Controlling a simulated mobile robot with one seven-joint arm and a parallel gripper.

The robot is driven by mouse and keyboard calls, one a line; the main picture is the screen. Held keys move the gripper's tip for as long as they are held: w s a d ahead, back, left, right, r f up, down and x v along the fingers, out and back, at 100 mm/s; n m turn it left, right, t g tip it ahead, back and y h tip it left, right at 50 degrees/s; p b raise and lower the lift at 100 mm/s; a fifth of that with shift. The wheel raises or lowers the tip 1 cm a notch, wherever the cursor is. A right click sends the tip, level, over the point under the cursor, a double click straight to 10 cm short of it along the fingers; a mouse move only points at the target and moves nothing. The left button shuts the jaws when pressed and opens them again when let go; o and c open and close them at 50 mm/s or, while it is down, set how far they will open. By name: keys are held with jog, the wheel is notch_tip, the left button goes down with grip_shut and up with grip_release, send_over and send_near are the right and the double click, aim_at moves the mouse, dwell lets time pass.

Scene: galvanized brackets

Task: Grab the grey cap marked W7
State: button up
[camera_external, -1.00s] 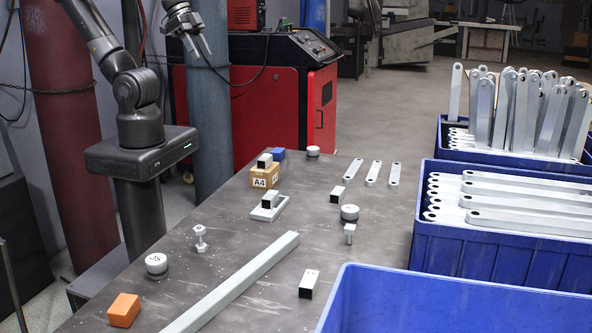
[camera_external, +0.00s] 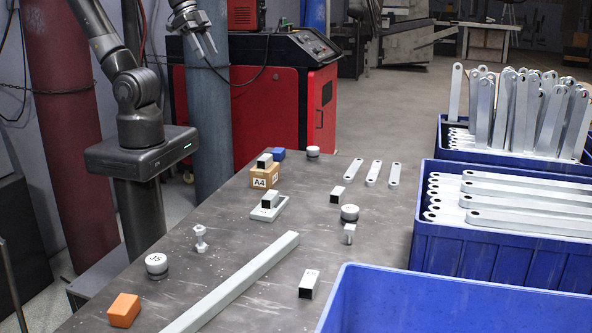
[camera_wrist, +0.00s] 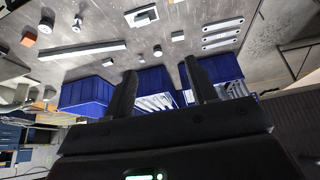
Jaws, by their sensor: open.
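Several round grey-white caps with dark bases stand apart on the table. One cap (camera_external: 157,262) is at the near left, one (camera_external: 350,212) is right of the middle, and one (camera_external: 313,150) is at the far edge. Their tops carry dark marks too small to read, so I cannot tell which is W7. The near-left cap seems to show in the wrist view (camera_wrist: 46,22). My gripper (camera_external: 204,52) is open and empty, high up beyond the table's left edge, away from all caps. Its two dark fingers also show in the wrist view (camera_wrist: 160,66).
A long metal bar (camera_external: 235,285) crosses the near table. An orange block (camera_external: 124,310), a bolt (camera_external: 200,240), square tube pieces (camera_external: 309,284), a cardboard box (camera_external: 264,176) and flat links (camera_external: 372,173) lie around. Blue bins (camera_external: 440,240) of brackets line the right side.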

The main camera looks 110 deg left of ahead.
jog(key=w+d+f+m+h, duration=0.1)
jog(key=w+d+m, duration=0.1)
jog(key=w, duration=1.1)
jog(key=m+g+h, duration=0.2)
jog(key=m, duration=0.1)
send_over(350, 208)
jog(key=s+a, duration=0.2)
jog(key=f, duration=3.2)
jog(key=shift+w+d+f, duration=0.15)
jog(key=shift+d, duration=0.1)
jog(key=shift+x, duration=3.1)
jog(key=shift+a, duration=0.1)
jog(key=shift+c, duration=0.3)
jog(key=c, duration=0.7)
